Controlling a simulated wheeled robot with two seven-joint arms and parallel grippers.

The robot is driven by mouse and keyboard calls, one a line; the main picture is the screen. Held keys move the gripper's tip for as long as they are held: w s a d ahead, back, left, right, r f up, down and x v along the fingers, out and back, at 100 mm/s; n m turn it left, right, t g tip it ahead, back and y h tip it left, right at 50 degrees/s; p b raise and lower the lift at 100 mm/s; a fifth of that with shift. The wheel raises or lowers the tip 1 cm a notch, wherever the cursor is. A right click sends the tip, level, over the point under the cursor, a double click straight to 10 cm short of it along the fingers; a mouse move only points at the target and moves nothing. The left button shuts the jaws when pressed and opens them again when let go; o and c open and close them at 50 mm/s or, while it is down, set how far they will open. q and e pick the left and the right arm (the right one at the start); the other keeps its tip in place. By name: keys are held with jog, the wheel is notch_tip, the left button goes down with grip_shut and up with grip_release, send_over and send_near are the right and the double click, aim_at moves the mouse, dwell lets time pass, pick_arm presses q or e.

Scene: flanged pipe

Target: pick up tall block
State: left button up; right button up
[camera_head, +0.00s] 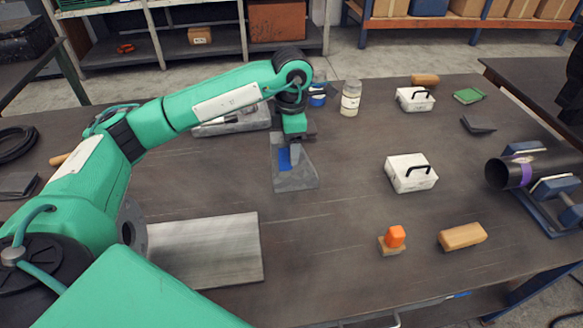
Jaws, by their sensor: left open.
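A grey block-like piece (296,182) with sloping sides and a blue patch (284,160) stands on the table near the middle. It is the likeliest tall block, though I cannot tell for certain. My left gripper (294,138) points down right at its upper part and hides some of it. The left gripper is open; whether its fingers touch the piece cannot be made out. My right gripper is not in view.
A metal plate (205,250) lies front left of the piece. White boxes with black handles (411,176), a wooden block (462,236), an orange-topped piece (394,238) and a dark pipe (530,170) on blue supports stand to the right. A jar (350,98) stands behind.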

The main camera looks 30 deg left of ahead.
pick_arm(q)
jog(key=shift+r, duration=0.1)
grip_shut()
